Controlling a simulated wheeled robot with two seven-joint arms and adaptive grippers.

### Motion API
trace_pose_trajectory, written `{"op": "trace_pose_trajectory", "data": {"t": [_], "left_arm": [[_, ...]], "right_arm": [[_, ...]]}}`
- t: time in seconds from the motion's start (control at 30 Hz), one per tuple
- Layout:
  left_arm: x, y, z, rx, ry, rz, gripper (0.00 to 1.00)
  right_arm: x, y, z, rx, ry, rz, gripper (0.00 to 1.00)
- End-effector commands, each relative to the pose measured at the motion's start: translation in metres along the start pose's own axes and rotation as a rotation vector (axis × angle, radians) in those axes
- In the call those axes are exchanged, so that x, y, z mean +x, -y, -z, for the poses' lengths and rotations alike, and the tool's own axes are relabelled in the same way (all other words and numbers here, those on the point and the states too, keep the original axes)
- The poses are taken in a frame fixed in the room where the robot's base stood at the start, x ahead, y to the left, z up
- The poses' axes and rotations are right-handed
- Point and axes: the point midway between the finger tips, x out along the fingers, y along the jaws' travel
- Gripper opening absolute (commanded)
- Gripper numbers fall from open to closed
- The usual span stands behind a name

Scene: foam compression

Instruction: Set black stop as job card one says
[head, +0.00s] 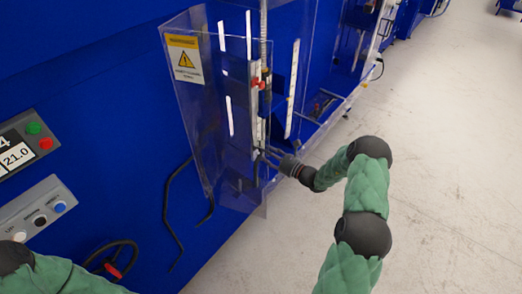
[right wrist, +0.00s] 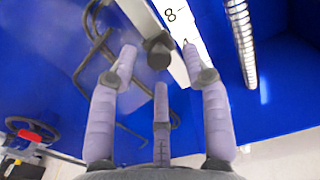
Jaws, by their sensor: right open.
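In the right wrist view a dark grey-black block (right wrist: 157,49), which looks like the black stop, sits beside a white scale strip (right wrist: 186,30) marked 8. My right gripper (right wrist: 159,62) has its fingers spread, with the block between the fingertips in the picture. I cannot tell whether they touch it. In the head view the right gripper (head: 268,154) reaches the clear guard from the right, low beside the upright rail. The stop is too small to make out there. My left arm shows at the bottom left, its gripper out of view. No job card is readable.
A clear guard (head: 195,120) with a yellow warning label (head: 184,58) surrounds the rail. Red parts (head: 258,84) sit higher up. A display (head: 17,154) reads 21.0. A button box (head: 37,211) and handwheel (head: 112,260) are at left. Floor at right is clear.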

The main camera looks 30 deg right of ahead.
Motion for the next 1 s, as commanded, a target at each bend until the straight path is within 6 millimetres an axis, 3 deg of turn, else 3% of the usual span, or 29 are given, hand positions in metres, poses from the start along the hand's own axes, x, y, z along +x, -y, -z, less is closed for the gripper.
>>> {"op": "trace_pose_trajectory", "data": {"t": [0.23,0.63,0.8,1.0], "left_arm": [[0.002,0.001,0.000,0.000,0.000,0.000,0.40],[0.002,0.001,0.000,0.000,-0.001,0.000,0.40],[0.002,0.001,0.000,0.000,-0.001,0.000,0.40],[0.000,0.000,0.000,0.000,0.000,0.000,0.40]], "right_arm": [[0.029,-0.001,0.000,0.001,0.000,-0.001,0.48],[0.035,-0.001,0.000,0.001,-0.001,-0.001,0.48],[0.035,-0.001,0.000,0.001,-0.001,-0.001,0.00],[0.035,-0.001,-0.002,0.001,-0.001,-0.002,0.00]]}}
